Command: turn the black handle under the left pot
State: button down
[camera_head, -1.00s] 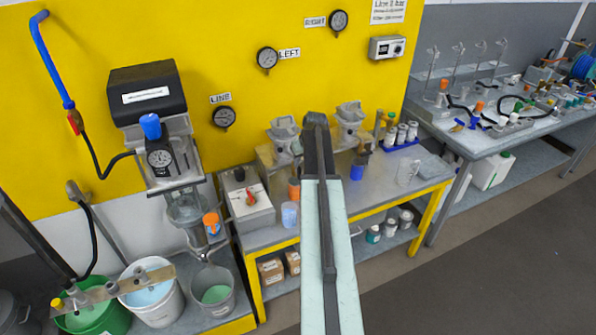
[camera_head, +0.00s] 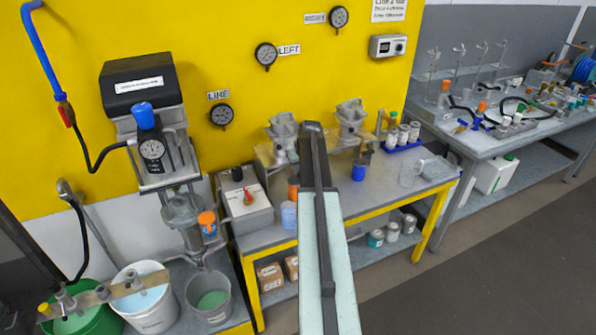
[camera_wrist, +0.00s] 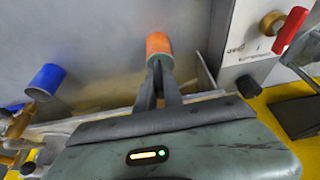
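The left pot (camera_head: 283,130) is a grey metal cup-like vessel on a stand at the back of the steel bench, just left of my arm's end. The right pot (camera_head: 351,116) stands to the right of it. I cannot make out the black handle under the left pot; my arm covers part of that area. My gripper (camera_wrist: 157,66) shows in the wrist view with its two dark fingers meeting at the tips, with nothing clearly between them. An orange cup (camera_wrist: 159,43) appears just beyond the fingertips; whether they touch is unclear.
A box with a red lever (camera_head: 248,200) stands left of my arm, and its red handle (camera_wrist: 290,28) shows in the wrist view. A blue cup (camera_head: 358,172) stands to the right. Pressure gauges hang on the yellow wall (camera_head: 235,30). Grey floor (camera_head: 490,250) is free at the right.

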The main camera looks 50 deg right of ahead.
jog(key=shift+a, duration=0.2)
jog(key=shift+d, duration=0.15)
jog(key=y, duration=0.1)
jog(key=t+y+b, duration=0.1)
jog(key=y, duration=0.1)
jog(key=shift+d+f+m+b, duration=0.3)
jog(key=shift+d+m+b, duration=0.05)
jog(key=shift+m+b, duration=0.05)
jog(key=m+t+y+b, duration=0.1)
jog(key=t+y+b, duration=0.1)
jog(key=y+b, duration=0.2)
jog(key=f+m+t+y+b, duration=0.1)
jog(key=t+y+b, duration=0.1)
jog(key=b, duration=0.8)
jog(key=m+t+y+b, duration=0.1)
jog(key=t+y+b, duration=0.2)
jog(key=y+b, duration=0.2)
jog(key=shift+s+d+f+m+y+b, duration=0.25)
jog(key=shift+d+m+y+b, duration=0.1)
jog(key=shift+b, duration=1)
jog(key=shift+r, duration=0.25)
